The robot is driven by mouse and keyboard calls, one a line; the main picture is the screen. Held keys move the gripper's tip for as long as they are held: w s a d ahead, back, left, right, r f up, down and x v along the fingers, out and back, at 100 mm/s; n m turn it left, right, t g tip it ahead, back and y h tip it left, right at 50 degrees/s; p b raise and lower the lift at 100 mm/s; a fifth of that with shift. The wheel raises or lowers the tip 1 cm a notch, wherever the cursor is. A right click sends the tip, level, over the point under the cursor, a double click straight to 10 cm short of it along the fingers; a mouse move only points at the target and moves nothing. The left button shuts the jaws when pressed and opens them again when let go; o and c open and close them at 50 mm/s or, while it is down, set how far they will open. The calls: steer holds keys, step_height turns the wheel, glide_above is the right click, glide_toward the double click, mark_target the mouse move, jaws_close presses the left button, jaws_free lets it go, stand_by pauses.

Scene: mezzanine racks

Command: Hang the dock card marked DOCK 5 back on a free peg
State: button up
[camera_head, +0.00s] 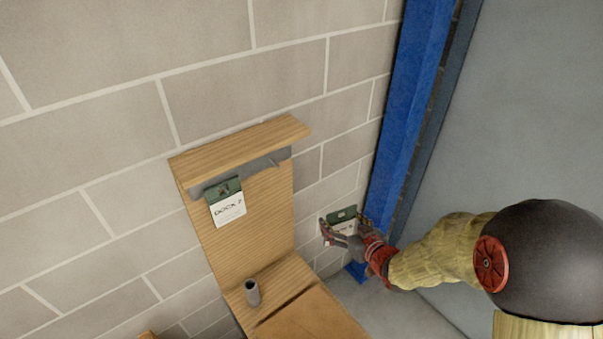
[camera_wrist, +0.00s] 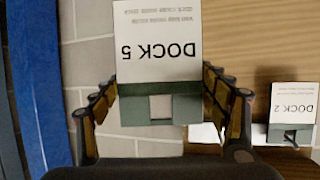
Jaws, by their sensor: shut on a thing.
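The DOCK 5 card (camera_wrist: 160,48) is white with a green top band that has a square hole. It shows upside down in the wrist view, and my gripper (camera_wrist: 158,98) is shut on it, with one finger at each side edge. In the head view my gripper (camera_head: 341,232) and the card (camera_head: 343,216) are right of the wooden board (camera_head: 255,215), apart from it. A grey peg rail (camera_head: 262,164) runs under the board's top ledge. The DOCK 2 card (camera_head: 229,209) hangs at its left, also visible in the wrist view (camera_wrist: 294,103). A bare peg (camera_head: 275,163) shows towards the right.
A grey cylinder (camera_head: 252,292) stands on the wooden surface below the board. The top ledge (camera_head: 240,145) juts out above the rail. A blue post (camera_head: 408,110) stands to the right, near my gripper. A pale block wall (camera_head: 90,120) is behind.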

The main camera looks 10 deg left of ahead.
steer(key=s+a+r+n+g+y+p, duration=0.2)
steer(key=a+r+p, duration=0.2)
steer(key=a+r, duration=0.25)
steer(key=s+a+r+n+g+y+p, duration=0.2)
steer(key=a+r+n+p, duration=0.1)
steer(key=a+r+p, duration=0.3)
steer(key=shift+w+a+r+b, duration=0.1)
steer(key=shift+w+a+b, duration=0.45)
steer(key=shift+w+a, duration=0.3)
steer(key=shift+w+a+r+b, duration=0.1)
steer(key=shift+w+a+b, duration=0.45)
steer(key=shift+w, duration=0.5)
steer(key=shift+p, duration=0.3)
steer(key=shift+w+a, duration=0.45)
steer(key=shift+a, duration=0.2)
steer(key=shift+w+a, duration=0.25)
steer(key=shift+w+a, duration=0.55)
steer(key=shift+a, duration=0.05)
stand_by(0.9)
steer(key=shift+w+a+f, duration=0.1)
steer(key=shift+w+a, duration=0.7)
steer(key=shift+a, duration=0.2)
stand_by(1.1)
